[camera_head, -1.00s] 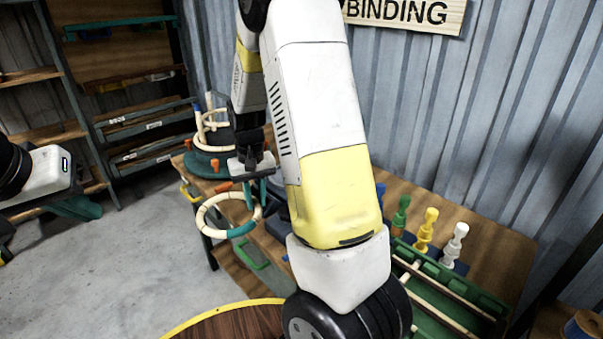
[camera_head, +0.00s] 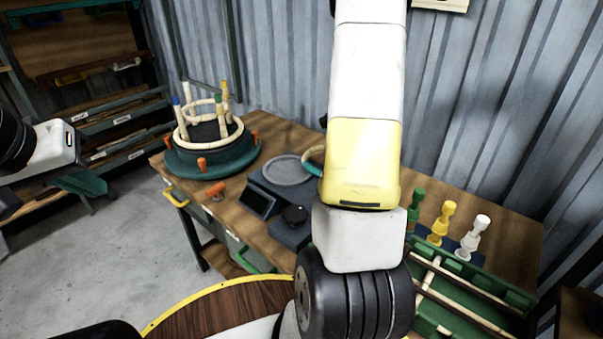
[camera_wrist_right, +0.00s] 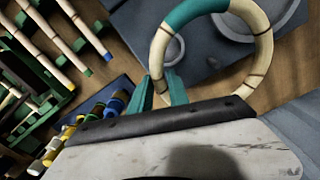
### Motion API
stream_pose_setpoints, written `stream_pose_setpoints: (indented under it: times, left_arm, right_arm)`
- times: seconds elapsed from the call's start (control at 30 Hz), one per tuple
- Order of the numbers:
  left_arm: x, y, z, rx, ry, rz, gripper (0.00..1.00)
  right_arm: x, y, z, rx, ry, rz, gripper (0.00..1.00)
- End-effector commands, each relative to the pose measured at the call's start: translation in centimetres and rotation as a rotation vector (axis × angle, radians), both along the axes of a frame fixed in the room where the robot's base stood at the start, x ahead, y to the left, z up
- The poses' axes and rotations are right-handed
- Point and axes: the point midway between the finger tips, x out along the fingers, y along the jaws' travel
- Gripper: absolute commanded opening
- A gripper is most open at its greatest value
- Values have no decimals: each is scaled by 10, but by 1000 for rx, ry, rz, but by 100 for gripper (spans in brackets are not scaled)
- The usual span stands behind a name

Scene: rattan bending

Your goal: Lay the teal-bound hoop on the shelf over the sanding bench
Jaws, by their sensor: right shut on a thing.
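The teal-bound hoop (camera_wrist_right: 263,52) is a pale cane ring with a teal-wrapped stretch and dark joint marks. My right gripper (camera_wrist_right: 160,88) is shut on its rim, with teal fingers at the lower left of the ring in the right wrist view. In the head view only a small piece of the hoop (camera_head: 312,168) shows beside my right arm, which hides the rest and the right gripper. My left gripper (camera_head: 85,187) is at the left edge, apart from the bench; its finger gap is not clear. I cannot identify the sanding bench shelf in these views.
The wooden bench (camera_head: 280,133) carries a round green jig (camera_head: 212,160) with upright pegs, a scale with a round grey plate (camera_head: 288,169), coloured bobbins (camera_head: 443,224) and a green rack (camera_head: 470,290) of canes. A round yellow-edged table (camera_head: 220,305) is in front. Shelving stands at back left.

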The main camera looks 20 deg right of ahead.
Motion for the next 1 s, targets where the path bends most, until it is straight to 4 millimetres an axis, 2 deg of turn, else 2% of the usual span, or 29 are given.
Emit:
stream_pose_setpoints:
  times: [0.03, 0.2, 0.3, 0.4, 0.57, 0.67, 0.83, 1.0]
  left_arm:
    - [0, 0, 0, 0, 0, 0, 0]
    - [0, 0, 0, 0, 0, 0, 0]
    - [0, 0, 0, 0, 0, 0, 0]
    - [0, 0, 0, 0, 0, 0, 0]
    - [0, 0, 0, 0, 0, 0, 0]
    - [0, 0, 0, 0, 0, 0, 0]
    - [0, 0, 0, 0, 0, 0, 0]
    - [0, 0, 0, 0, 0, 0, 0]
  right_arm:
    - [-12, -25, -1, -2, 1, -129, 0]
    - [-50, -91, -4, -7, 4, -529, 0]
    - [-72, -120, -5, -11, 5, -717, 0]
    - [-89, -140, -5, -14, 4, -858, 0]
    - [-104, -156, -7, -15, 5, -976, 0]
    - [-107, -158, -20, -16, 8, -997, 0]
    - [-107, -158, -52, -16, 8, -996, 0]
    - [-106, -158, -68, -16, 4, -993, 0]
